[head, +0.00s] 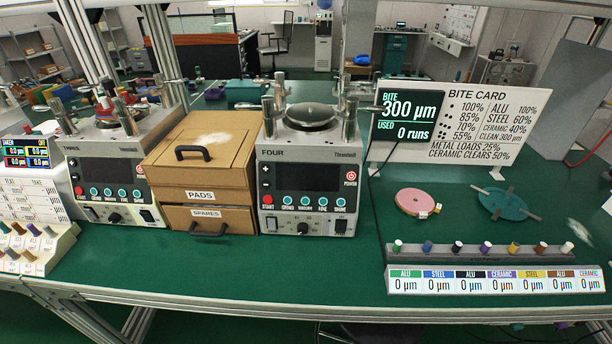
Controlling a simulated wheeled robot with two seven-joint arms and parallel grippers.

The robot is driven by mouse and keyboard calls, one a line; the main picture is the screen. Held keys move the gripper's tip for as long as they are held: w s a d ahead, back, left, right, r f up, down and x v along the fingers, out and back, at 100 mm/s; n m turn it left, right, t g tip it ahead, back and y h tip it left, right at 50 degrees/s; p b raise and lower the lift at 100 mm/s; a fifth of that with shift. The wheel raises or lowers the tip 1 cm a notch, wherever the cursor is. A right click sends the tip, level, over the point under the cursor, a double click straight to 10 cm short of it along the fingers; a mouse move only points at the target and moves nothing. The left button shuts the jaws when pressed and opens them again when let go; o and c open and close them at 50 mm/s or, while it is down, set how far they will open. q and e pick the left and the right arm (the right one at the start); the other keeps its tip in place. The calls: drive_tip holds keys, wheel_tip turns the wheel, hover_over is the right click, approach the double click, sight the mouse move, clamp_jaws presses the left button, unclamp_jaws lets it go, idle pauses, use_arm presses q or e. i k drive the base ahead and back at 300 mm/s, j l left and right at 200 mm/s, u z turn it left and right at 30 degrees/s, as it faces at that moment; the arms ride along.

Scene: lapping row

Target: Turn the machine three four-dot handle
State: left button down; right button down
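The machine labelled three (103,172) stands at the left of the green bench. It has a dark screen, a row of buttons, a black knob (114,218) and a round plate with a reddish top. Several metal posts with short cylindrical handles (126,115) rise around the plate. The dots marking each handle are too small to make out, so I cannot tell which is the four-dot one. Neither of my grippers is in view.
A cardboard drawer box (200,165) stands close between machine three and machine four (309,180). The bite card board (450,120), a pink disc (416,202), a teal disc (502,204) and a rack of pegs (480,254) are at right.

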sight(89, 87)
drive_tip(key=j+z, duration=0.15)
drive_tip(key=z, duration=0.4)
drive_tip(key=k+j+z, duration=0.45)
drive_tip(key=j, duration=0.45)
drive_tip(key=k+j+z, duration=0.5)
drive_tip(key=k+j, duration=0.2)
